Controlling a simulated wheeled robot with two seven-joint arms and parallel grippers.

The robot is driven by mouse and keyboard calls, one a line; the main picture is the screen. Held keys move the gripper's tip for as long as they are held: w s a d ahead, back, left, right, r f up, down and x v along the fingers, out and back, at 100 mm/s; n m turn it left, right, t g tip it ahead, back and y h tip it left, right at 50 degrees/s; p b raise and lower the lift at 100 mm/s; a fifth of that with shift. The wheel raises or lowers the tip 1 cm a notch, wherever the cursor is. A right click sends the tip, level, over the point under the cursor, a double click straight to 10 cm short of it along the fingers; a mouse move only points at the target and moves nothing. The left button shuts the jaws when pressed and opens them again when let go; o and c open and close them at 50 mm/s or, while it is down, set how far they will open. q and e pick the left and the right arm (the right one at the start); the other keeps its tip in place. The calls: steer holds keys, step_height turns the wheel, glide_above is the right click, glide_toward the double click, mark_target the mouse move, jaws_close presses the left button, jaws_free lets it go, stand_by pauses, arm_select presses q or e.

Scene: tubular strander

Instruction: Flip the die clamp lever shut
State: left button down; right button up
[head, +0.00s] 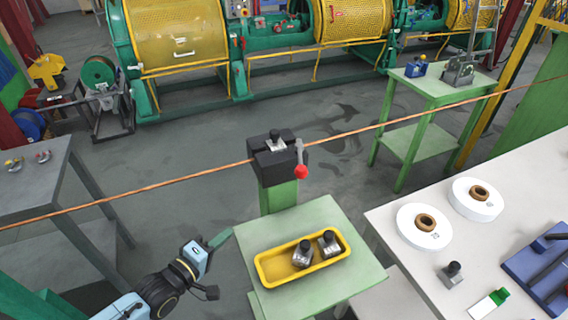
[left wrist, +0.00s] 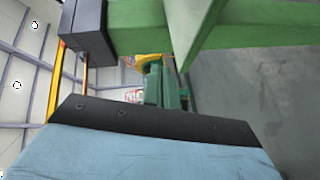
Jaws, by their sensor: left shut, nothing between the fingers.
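The die clamp (head: 270,165) is a black block on a green post, with the copper wire running through it. Its grey lever (head: 299,152) is on the clamp's right side and hangs down to a red knob (head: 301,172). My left gripper (head: 221,238) is shut and empty, below and left of the clamp, apart from it, near the left corner of the small green table. In the left wrist view the clamp (left wrist: 85,25) and its post (left wrist: 140,32) lie sideways; the lever is not visible there. My right gripper is not in view.
The green table (head: 335,285) holds a yellow tray (head: 264,270) with two metal die blocks. The copper wire (head: 150,186) crosses the whole scene. A white bench (head: 390,222) with spools stands right, a grey table (head: 35,195) left. Floor left of the post is clear.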

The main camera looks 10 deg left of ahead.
arm_select(q)
steer(key=d+r+n+h, duration=0.1)
steer(key=d+r+h, duration=0.1)
steer(key=r, duration=0.5)
steer(key=d+r+n+t+h+p, duration=0.1)
steer(key=d+r+h, duration=0.1)
steer(key=r, duration=0.6)
steer(key=shift+s+d, duration=0.3)
steer(key=shift+s, duration=0.1)
steer(key=p, duration=0.2)
glide_toward(299, 155)
steer(key=w+a, duration=0.1)
steer(key=w, duration=0.1)
steer(key=d, duration=0.1)
steer(key=w+d, duration=0.1)
steer(key=d, duration=0.1)
steer(key=shift+w+p, duration=0.2)
steer(key=shift+p, duration=0.1)
steer(key=shift+w+d, duration=0.1)
steer(key=shift+d, duration=0.45)
